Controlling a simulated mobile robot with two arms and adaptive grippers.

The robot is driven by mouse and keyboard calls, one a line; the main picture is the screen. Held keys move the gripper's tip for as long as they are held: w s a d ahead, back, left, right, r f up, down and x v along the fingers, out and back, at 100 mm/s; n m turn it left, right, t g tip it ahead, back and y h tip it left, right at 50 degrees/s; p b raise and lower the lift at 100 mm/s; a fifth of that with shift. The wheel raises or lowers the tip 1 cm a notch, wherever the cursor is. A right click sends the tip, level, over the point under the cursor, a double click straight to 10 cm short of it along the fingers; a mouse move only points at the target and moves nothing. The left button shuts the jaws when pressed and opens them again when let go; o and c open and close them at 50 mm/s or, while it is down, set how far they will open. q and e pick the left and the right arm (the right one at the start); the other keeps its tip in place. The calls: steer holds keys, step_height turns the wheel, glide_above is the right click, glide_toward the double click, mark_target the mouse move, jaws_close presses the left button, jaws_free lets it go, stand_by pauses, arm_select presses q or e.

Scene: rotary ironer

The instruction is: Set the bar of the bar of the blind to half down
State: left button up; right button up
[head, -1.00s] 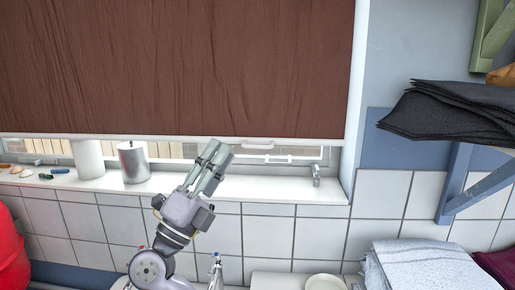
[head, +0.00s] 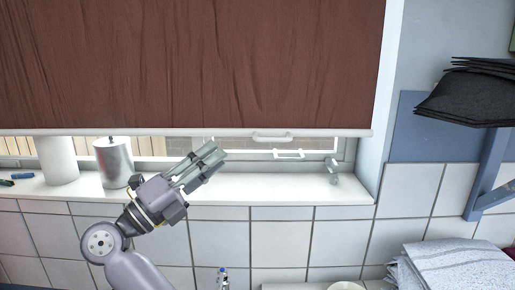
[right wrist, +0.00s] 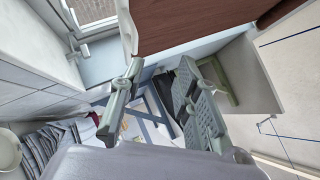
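The brown blind (head: 190,65) hangs over the upper part of the window, with its white bar (head: 180,132) along the lower edge a little above the sill. A small white handle (head: 272,136) sits on the bar. My right gripper (head: 207,163) is below the bar, left of the handle and apart from it. In the right wrist view its two fingers (right wrist: 160,92) stand apart with nothing between them, so it is open. The blind (right wrist: 195,22) and its bar (right wrist: 127,28) also show there, beyond the fingers. My left gripper is not in view.
On the white sill (head: 270,190) stand a metal canister (head: 115,162), a white cylinder (head: 57,160) and small items. A window latch (head: 332,168) is at the right. A blue-bracketed shelf with dark cloths (head: 470,97) and folded grey towels (head: 450,265) are further right.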

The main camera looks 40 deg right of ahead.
step_height(320, 180, down, 3)
steer(key=s+b, duration=0.1)
steer(key=b, duration=0.2)
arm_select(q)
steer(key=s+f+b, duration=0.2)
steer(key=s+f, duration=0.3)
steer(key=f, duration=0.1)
arm_select(e)
steer(key=p, duration=0.6)
glide_toward(274, 140)
steer(key=x, duration=0.9)
steer(key=shift+w, duration=0.2)
steer(key=shift+d+r, duration=0.1)
steer(key=shift+d, duration=0.5)
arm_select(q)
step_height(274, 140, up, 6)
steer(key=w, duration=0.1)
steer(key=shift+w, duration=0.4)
arm_select(e)
steer(key=shift+c, duration=0.4)
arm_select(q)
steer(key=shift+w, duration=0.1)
arm_select(e)
jaws_close()
